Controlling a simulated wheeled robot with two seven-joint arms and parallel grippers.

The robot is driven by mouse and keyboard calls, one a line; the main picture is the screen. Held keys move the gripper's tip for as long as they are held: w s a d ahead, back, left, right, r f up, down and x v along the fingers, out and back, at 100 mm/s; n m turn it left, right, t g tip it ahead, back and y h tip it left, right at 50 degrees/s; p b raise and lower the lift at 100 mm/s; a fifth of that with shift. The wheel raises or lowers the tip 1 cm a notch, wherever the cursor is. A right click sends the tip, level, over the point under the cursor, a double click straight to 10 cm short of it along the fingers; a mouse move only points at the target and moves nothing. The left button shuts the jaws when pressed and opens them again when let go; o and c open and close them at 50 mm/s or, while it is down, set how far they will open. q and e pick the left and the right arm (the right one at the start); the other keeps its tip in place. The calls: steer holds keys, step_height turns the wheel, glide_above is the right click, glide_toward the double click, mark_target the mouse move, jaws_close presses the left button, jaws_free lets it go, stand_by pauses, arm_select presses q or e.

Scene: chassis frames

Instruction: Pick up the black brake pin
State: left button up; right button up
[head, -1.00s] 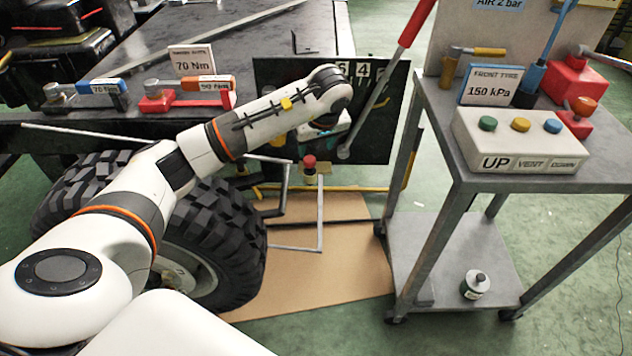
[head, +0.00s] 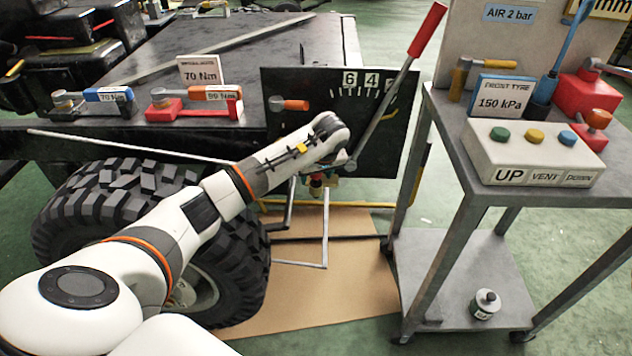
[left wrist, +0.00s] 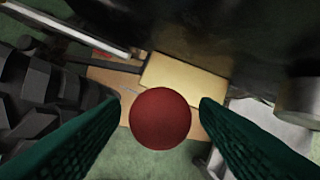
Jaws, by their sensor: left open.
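My left gripper (left wrist: 166,104) is open in the left wrist view, with a dark green finger on each side. In the head view my left gripper (head: 322,180) points down in front of the black panel (head: 290,150), largely hidden by my arm. It covers most of the knob there. I cannot make out a black pin in either view; anything below the knob is hidden. My right gripper is not in view.
A long red-handled lever (head: 427,30) rises right of my wrist. A large tyre (head: 95,205) stands beside my left arm. A grey trolley (head: 455,180) with a button box (head: 530,155) stands on the right. A cardboard sheet (head: 340,290) lies on the floor.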

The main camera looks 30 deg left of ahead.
arm_select(q)
steer(key=shift+c, duration=0.5)
steer(key=c, duration=0.9)
steer(key=shift+c, duration=0.8)
